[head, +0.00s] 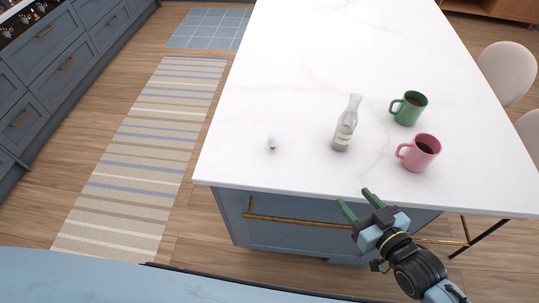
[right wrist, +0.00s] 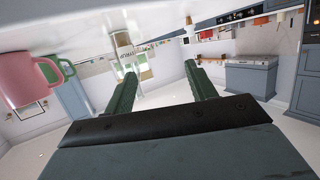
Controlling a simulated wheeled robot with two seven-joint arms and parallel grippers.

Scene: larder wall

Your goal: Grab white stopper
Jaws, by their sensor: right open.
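A small white stopper (head: 271,143) lies on the white marble island top (head: 300,60), near its left front corner in the head view. A glass bottle (head: 346,124) with a pale label stands to its right. My right gripper (head: 355,202) is open and empty, in front of the island's front edge, below and to the right of the stopper in the picture. Its two green fingers (right wrist: 160,92) show spread apart in the right wrist view, with nothing between them. My left gripper is not in view.
A green mug (head: 409,108) and a pink mug (head: 419,152) with dark contents stand right of the bottle. The pink mug is at left in the right wrist view (right wrist: 22,82). Blue cabinets with brass handles (head: 290,219) are under the top. The counter around the stopper is clear.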

